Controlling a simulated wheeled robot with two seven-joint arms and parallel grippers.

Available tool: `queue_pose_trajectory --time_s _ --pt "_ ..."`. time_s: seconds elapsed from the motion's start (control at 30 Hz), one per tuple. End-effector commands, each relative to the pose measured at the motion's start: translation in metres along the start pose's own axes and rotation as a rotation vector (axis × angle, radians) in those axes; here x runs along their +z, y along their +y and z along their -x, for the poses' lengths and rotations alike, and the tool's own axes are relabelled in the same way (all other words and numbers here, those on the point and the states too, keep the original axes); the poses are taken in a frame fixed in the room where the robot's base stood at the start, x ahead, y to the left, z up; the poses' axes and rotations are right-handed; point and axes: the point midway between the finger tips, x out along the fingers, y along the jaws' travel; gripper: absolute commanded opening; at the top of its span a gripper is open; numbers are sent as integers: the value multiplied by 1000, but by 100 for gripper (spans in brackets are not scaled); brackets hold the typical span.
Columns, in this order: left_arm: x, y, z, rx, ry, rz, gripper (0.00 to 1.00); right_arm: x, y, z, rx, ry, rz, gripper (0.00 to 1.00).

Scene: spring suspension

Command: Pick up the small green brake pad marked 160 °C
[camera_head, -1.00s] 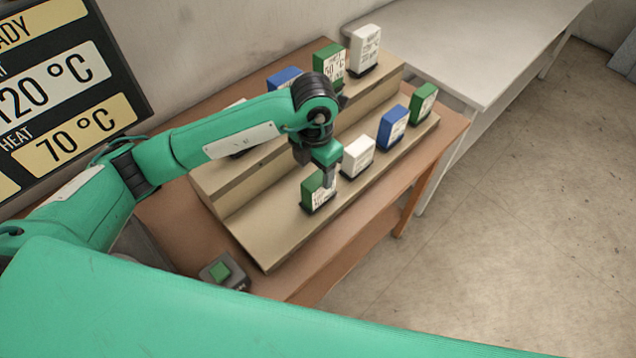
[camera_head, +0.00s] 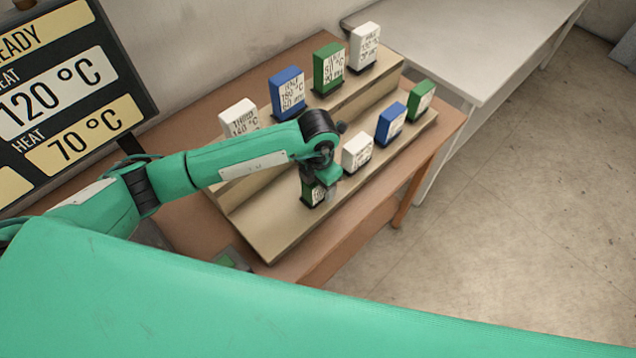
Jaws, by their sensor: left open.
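A small green brake pad (camera_head: 314,192) stands at the left end of the lower step; its label is partly hidden and too small to read. My left gripper (camera_head: 324,183) is open, right at this pad from above, and its wrist covers the pad's upper part. I cannot tell whether the fingers touch it. Another small green pad (camera_head: 420,98) stands at the right end of the same step, its label too small to read. My right gripper is not in view.
A small white pad (camera_head: 356,153) and a small blue pad (camera_head: 390,123) stand between the green ones. Larger white (camera_head: 240,120), blue (camera_head: 288,92), green (camera_head: 328,68) and white (camera_head: 364,48) pads line the upper step. A sign (camera_head: 70,90) reads 120 °C and 70 °C.

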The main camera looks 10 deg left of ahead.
Motion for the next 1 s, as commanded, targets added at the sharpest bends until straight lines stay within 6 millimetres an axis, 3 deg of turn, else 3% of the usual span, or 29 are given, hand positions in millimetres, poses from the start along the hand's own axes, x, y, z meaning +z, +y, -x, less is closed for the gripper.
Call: queue_pose_trajectory --time_s 0.03,0.3,0.73,0.87,1.0 --pt "0 0 0 0 0 0 56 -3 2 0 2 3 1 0" --pt "0 0 0 0 0 1 4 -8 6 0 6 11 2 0" --pt "2 1 11 1 -4 2 4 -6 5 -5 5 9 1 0" --pt "2 1 28 2 -6 -1 4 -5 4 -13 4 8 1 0" --pt "2 1 62 3 -9 -2 4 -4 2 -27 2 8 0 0"
